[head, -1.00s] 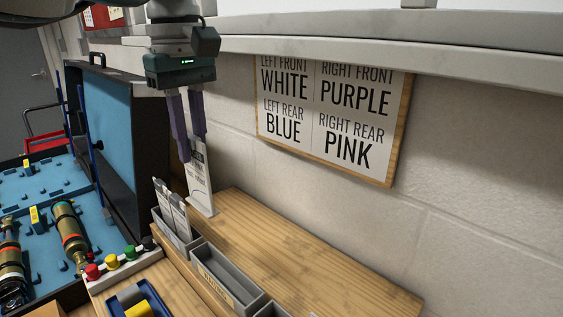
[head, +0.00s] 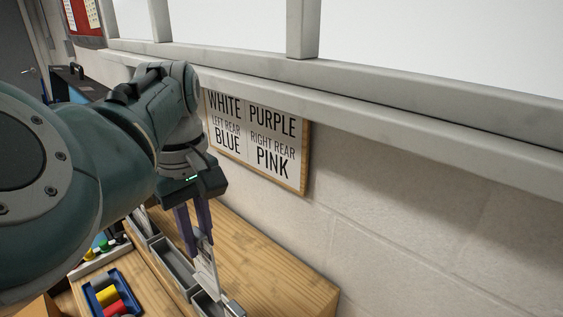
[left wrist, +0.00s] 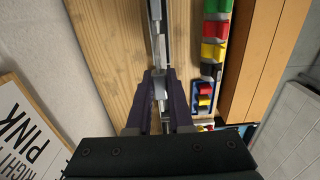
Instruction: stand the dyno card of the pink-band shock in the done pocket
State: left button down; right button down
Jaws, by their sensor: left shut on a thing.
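My left gripper (head: 197,238) is shut on a white dyno card (head: 207,272). The card hangs below the fingertips, upright and slightly tilted, at the nearer end of the row of grey pockets. Its lower end is close to a grey pocket (head: 207,307) at the bottom edge; I cannot tell whether it is inside. In the left wrist view the card shows edge-on between the fingers (left wrist: 160,95). Its print and band colour cannot be read, and no pocket label is legible. My right gripper is not in view.
Another grey pocket (head: 174,264) lies farther along the wooden bench (head: 270,270). A blue tray (head: 110,296) with coloured pieces is at the left. A wall sign (head: 258,140) pairs right rear with pink. A pale ledge (head: 400,120) runs above.

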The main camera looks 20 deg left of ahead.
aim_at(208, 283)
pick_arm(q)
jog(key=shift+a+f+b, duration=0.15)
jog(key=shift+f+b, duration=0.5)
notch_tip(208, 283, down, 2)
jog(key=shift+b, duration=1.1)
jog(key=shift+f+b, duration=2.05)
jog(key=shift+f, duration=1)
jog(key=c, duration=0.7)
grip_release()
jog(key=shift+c, duration=0.2)
